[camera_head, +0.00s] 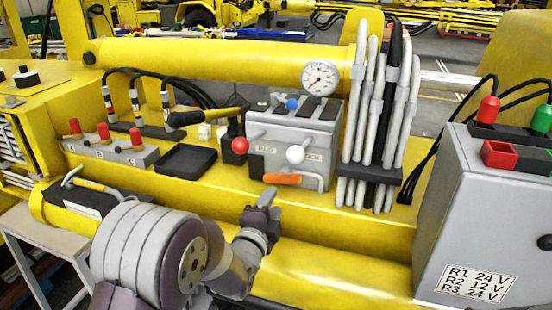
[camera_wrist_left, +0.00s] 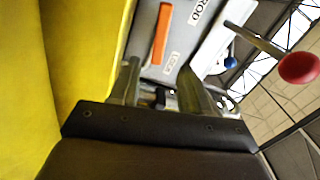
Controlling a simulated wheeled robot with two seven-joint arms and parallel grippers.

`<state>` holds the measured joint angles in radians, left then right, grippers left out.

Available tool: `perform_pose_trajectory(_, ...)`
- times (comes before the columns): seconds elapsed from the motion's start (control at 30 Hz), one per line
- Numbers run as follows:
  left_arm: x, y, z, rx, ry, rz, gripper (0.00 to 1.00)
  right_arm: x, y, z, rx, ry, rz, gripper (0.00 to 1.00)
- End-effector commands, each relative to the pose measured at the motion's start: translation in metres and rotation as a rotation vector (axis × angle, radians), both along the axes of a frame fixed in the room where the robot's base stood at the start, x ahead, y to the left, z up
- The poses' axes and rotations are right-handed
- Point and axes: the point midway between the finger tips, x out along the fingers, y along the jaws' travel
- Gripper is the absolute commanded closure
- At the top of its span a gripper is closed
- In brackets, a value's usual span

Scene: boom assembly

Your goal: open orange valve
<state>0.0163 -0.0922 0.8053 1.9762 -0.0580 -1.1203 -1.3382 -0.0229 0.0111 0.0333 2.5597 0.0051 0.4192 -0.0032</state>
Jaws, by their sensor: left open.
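The orange valve handle (camera_head: 282,179) lies level, low on the front of the grey valve block (camera_head: 262,160). In the left wrist view the orange handle (camera_wrist_left: 160,35) shows upright, just beyond the fingertips. My left gripper (camera_head: 262,203) is below and slightly left of the handle in the head view, apart from it. In the left wrist view its two fingers (camera_wrist_left: 158,78) are spread with nothing held between them. My right gripper is in neither view.
The block carries red (camera_head: 240,145), white (camera_head: 295,154) and blue (camera_head: 292,103) ball levers and a pressure gauge (camera_head: 320,77). A hose bundle (camera_head: 378,120) stands to the right. A black tray (camera_head: 185,160) lies left. The yellow boom (camera_head: 330,240) runs below.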

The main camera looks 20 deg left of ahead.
Motion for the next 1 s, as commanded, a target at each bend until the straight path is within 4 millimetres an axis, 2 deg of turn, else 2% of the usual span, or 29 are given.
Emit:
perform_pose_trajectory(0.3,0.076,-0.001,0.003,-0.001,0.002,0.003,0.53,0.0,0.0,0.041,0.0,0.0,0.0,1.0)
perform_pose_trajectory(0.5,0.108,-0.002,0.0,-0.002,0.001,0.002,0.53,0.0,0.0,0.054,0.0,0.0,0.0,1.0)
perform_pose_trajectory(0.67,0.118,-0.003,-0.002,-0.002,0.001,0.002,0.53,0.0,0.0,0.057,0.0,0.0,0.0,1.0)
perform_pose_trajectory(0.9,0.119,-0.002,-0.003,-0.002,0.001,0.002,0.53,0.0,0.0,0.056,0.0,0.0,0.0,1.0)
perform_pose_trajectory(0.93,0.119,-0.002,-0.003,-0.002,0.001,0.002,0.56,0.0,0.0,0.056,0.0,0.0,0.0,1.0)
perform_pose_trajectory(1.0,0.119,-0.002,-0.003,-0.002,0.001,0.002,0.79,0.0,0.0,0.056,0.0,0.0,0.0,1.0)
